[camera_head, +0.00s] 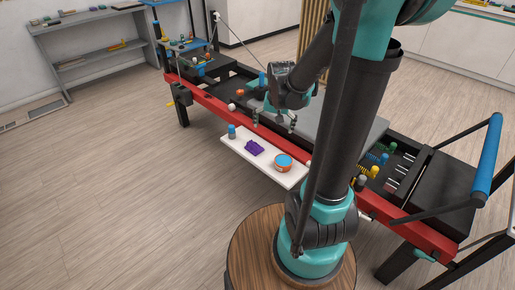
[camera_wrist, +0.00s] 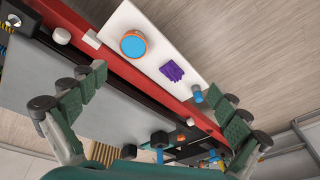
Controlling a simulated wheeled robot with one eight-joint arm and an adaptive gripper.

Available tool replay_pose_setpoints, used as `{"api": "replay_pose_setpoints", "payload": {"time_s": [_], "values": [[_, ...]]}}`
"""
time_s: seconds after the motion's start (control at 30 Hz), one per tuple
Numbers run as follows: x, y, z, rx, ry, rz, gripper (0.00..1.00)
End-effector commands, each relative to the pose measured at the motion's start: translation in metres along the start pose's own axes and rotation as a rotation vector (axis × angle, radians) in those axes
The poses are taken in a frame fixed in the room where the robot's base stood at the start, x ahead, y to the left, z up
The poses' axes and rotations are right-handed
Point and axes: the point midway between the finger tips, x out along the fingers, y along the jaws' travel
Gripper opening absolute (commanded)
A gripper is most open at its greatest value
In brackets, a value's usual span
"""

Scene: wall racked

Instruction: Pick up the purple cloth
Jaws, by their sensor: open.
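The purple cloth (camera_head: 254,147) lies crumpled on a narrow white shelf (camera_head: 232,142) that sticks out from the red rail. In the wrist view the cloth (camera_wrist: 172,71) is above and between my fingers, clear of both. My gripper (camera_head: 274,121) is open and empty, above and behind the shelf on the rail side. In the wrist view its two green fingers (camera_wrist: 160,100) are spread wide, with nothing between them.
An orange tin with a blue top (camera_head: 283,162) stands right of the cloth, and a small blue-topped grey cylinder (camera_head: 231,131) stands left. A red rail (camera_head: 213,104) runs behind the shelf. Grey shelves (camera_head: 90,50) stand far left. The floor before the shelf is clear.

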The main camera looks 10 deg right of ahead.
Motion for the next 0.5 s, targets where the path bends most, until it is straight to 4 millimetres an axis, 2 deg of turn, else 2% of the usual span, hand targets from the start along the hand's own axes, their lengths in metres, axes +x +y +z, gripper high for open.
{"api": "replay_pose_setpoints", "payload": {"time_s": [0.03, 0.2, 0.37, 0.5], "values": [[0.007, -0.008, -0.019, 0.034, -0.014, 0.005, 1.00], [0.035, -0.032, -0.071, 0.169, -0.061, 0.027, 1.00], [0.072, -0.054, -0.115, 0.295, -0.102, 0.054, 1.00], [0.111, -0.071, -0.147, 0.405, -0.135, 0.082, 1.00]]}}
